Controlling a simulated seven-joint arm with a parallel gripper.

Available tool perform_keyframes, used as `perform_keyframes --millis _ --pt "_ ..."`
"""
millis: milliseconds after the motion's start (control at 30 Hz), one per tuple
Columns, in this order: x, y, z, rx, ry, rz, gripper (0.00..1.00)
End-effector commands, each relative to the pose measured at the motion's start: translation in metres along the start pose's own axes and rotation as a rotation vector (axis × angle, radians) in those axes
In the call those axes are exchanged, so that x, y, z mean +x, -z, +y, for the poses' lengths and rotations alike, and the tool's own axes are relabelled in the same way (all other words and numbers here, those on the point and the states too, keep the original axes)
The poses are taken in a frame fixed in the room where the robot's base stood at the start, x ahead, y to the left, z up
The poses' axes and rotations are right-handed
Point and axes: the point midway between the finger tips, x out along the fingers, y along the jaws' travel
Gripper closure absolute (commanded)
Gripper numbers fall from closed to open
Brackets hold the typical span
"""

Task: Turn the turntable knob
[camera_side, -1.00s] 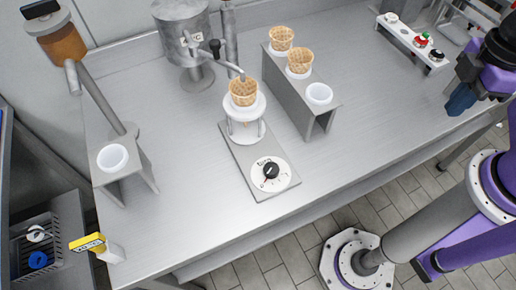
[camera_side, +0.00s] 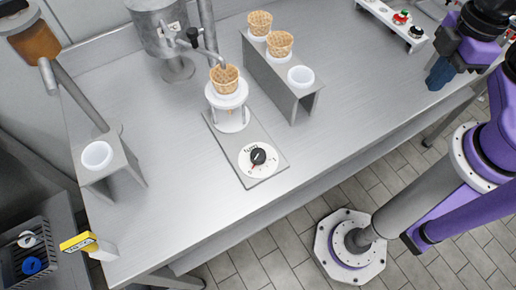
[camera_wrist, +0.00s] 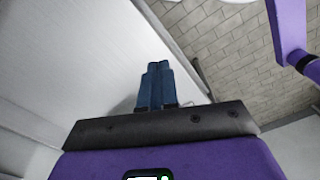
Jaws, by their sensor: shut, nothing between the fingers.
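The turntable knob (camera_side: 258,156) is black, on a white dial with a red mark, at the front of a grey base plate (camera_side: 232,168) in the middle of the side view. At the back of that plate a white turntable holder (camera_side: 227,96) bears a waffle cone (camera_side: 224,78) under a dispenser spout. My gripper (camera_side: 438,74) is at the right of the side view, well apart from the knob. Its blue fingers (camera_wrist: 157,84) are together and empty in the wrist view, where the knob does not show.
A grey stand (camera_side: 292,84) with two cones and an empty white cup ring is right of the turntable. A panel of coloured buttons (camera_side: 402,22) is at the back right. A single-ring stand (camera_side: 100,166) is at the left. The front right counter is clear.

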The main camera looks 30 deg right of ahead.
Motion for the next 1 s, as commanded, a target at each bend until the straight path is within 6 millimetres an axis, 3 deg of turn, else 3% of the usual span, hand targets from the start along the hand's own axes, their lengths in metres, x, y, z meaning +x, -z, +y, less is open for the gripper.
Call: perform_keyframes --millis 267,300,467,567,1000 --pt "0.000 0.000 0.000 0.000 0.000 0.000 1.00" --pt "0.000 0.000 0.000 0.000 0.000 0.000 0.94" --pt "-0.001 0.011 0.002 0.033 0.000 0.000 0.41" --pt "-0.004 0.032 0.006 0.108 0.001 0.000 0.39" --pt "-0.014 0.178 0.004 0.634 0.005 -0.001 0.39"
